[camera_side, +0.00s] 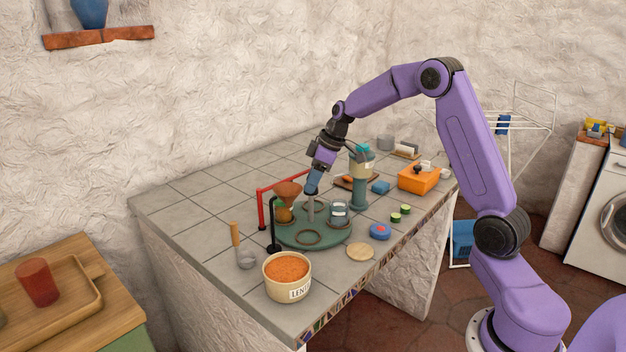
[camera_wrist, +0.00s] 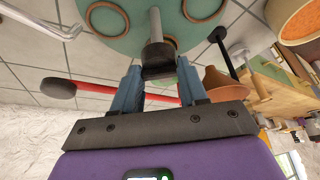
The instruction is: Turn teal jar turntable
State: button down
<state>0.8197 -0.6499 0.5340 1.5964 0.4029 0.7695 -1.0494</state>
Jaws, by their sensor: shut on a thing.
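The teal turntable (camera_side: 290,240) is a round disc on the tiled counter, with brown rings marked on its top and a grey central post (camera_side: 311,209). A glass jar (camera_side: 339,212) and a jar with a terracotta funnel (camera_side: 287,192) stand on it. In the wrist view the turntable (camera_wrist: 115,38) fills the upper middle, and its post (camera_wrist: 155,30) ends in a dark cap (camera_wrist: 158,66). My gripper (camera_side: 312,190) points down over the turntable and is shut on the post's top. In the wrist view the blue fingers (camera_wrist: 158,84) flank the dark cap.
A red rail (camera_side: 261,208) and a black post (camera_side: 272,228) stand at the turntable's left. A bowl of orange lentils (camera_side: 287,268) is in front. A tall teal dispenser (camera_side: 359,188) stands behind right. A blue disc (camera_side: 380,231) and wooden disc (camera_side: 360,251) lie near the edge.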

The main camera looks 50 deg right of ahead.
jog(key=shift+w+d+n+g+y, duration=0.1)
jog(key=shift+n+g+y, duration=0.25)
jog(key=shift+n, duration=0.95)
jog(key=shift+n+g+y, duration=0.25)
jog(key=shift+n+g, duration=0.2)
jog(key=shift+n, duration=0.85)
jog(key=shift+w+n+g, duration=0.15)
jog(key=shift+n+g, duration=0.75)
jog(key=shift+n, duration=1.4)
jog(key=shift+d+n, duration=0.1)
jog(key=shift+n, duration=0.4)
jog(key=c, duration=0.9)
grip_release()
jog(key=v, duration=1.2)
jog(key=shift+w+d, duration=0.2)
jog(key=shift+d, duration=0.05)
jog(key=shift+f, duration=0.1)
